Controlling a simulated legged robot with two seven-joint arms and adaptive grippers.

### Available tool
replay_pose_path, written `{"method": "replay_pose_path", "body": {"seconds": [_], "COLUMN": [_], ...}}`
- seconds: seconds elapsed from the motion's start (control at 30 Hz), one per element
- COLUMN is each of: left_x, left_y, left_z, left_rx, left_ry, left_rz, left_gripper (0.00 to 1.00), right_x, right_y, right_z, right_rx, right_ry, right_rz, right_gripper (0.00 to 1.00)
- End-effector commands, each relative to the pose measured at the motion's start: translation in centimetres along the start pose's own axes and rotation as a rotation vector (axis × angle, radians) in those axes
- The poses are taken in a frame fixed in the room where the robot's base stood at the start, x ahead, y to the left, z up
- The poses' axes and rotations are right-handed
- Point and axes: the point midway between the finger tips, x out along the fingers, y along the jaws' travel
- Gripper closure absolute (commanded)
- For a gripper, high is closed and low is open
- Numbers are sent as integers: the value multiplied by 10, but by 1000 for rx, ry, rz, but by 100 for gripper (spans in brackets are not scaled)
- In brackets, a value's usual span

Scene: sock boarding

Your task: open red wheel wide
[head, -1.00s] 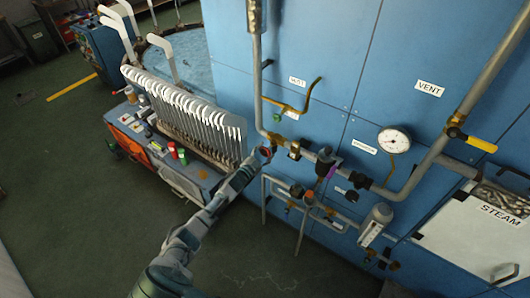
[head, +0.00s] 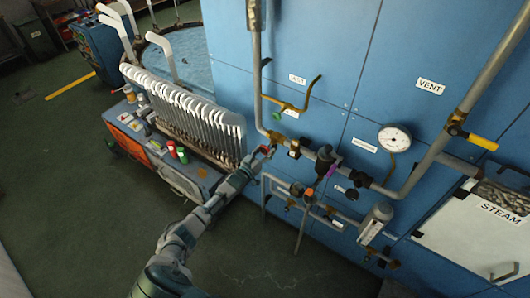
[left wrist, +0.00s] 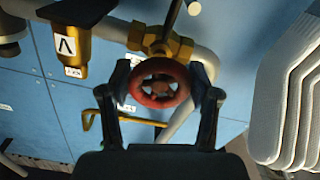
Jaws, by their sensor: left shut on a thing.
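The red wheel (left wrist: 160,84) is a small spoked handwheel on a brass valve (left wrist: 160,42) on the pipe. In the left wrist view it sits between the two fingers of my left gripper (left wrist: 163,90), one on each side of its rim. The gripper is shut on it. In the head view my left gripper (head: 258,157) reaches the wheel at the pipe, left of the dark valve fittings; the wheel is small and partly covered there. My right gripper is not in view.
A rack of white sock boards (head: 190,112) stands close left of the wheel. A gauge (head: 394,139), a yellow-handled valve (head: 483,142) and a steam door (head: 478,232) are on the right. Lower pipes (head: 300,200) run just right of my gripper. Floor at the lower left is free.

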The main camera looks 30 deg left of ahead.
Motion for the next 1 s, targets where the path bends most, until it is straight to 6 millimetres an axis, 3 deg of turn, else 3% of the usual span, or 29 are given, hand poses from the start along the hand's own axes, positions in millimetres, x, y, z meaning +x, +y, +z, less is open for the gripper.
{"method": "replay_pose_path", "body": {"seconds": [0.03, 1.0], "left_x": [-3, -3], "left_y": [-2, 5], "left_z": [11, 12], "left_rx": [-43, -908], "left_ry": [-18, -21], "left_rz": [-6, -12], "left_gripper": [73, 73], "right_x": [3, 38], "right_y": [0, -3], "right_z": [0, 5], "right_rx": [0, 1], "right_ry": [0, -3], "right_rz": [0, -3], "right_gripper": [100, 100]}}
